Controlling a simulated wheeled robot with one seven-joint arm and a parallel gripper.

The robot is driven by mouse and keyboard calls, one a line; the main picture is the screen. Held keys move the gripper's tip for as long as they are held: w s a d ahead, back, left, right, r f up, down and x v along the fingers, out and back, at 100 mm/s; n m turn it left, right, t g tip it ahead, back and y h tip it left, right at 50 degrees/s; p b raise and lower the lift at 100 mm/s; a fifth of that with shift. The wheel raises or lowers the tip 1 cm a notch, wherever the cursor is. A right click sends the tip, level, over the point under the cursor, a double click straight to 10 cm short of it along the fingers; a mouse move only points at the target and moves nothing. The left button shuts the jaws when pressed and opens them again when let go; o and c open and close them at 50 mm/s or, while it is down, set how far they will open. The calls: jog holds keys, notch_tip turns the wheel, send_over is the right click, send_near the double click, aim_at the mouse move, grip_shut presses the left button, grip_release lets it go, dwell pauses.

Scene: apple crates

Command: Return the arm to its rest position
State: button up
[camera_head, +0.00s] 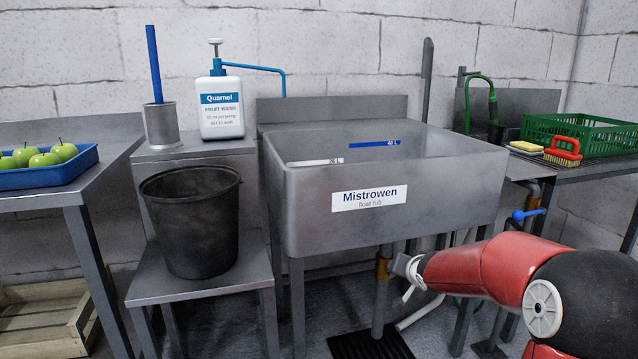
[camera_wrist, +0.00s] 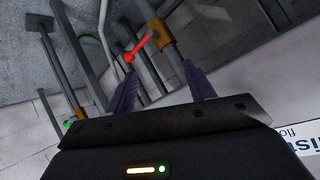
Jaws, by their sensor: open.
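My gripper (camera_wrist: 162,88) shows in the wrist view with its two dark fingers spread apart and nothing between them. Beyond the fingers in that view are a red valve handle (camera_wrist: 138,47) and a brass-coloured fitting on a pipe. In the head view my red and black arm reaches in from the lower right, in front of the steel float tub (camera_head: 460,195) labelled Mistrowen. The gripper's fingers cannot be made out clearly in the head view.
A black bucket (camera_head: 190,225) stands on a low steel stand left of the tub. A blue tray (camera_head: 50,178) of green apples is at far left. A green crate (camera_head: 590,135), a red brush (camera_head: 563,150) and a yellow sponge (camera_head: 525,147) are at right. A blue-handled valve (camera_head: 528,214) is near my arm.

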jog(key=s+a+r+n+g+h+p, duration=0.15)
jog(key=s+r, duration=0.35)
jog(key=s, duration=0.6)
jog(key=s+a+r+n+g+h+p, duration=0.1)
jog(key=s+r+g+p, duration=0.1)
jog(key=s+r, duration=0.65)
jog(key=s+a+f+n+g+y, duration=0.1)
jog(key=s, duration=0.8)
jog(key=s+a+f+n+g+y+p, duration=0.1)
jog(key=s+a+f, duration=0.1)
jog(key=s, duration=0.8)
jog(key=shift+a+p, duration=0.2)
jog(key=shift+p, duration=0.1)
jog(key=shift+s, duration=0.1)
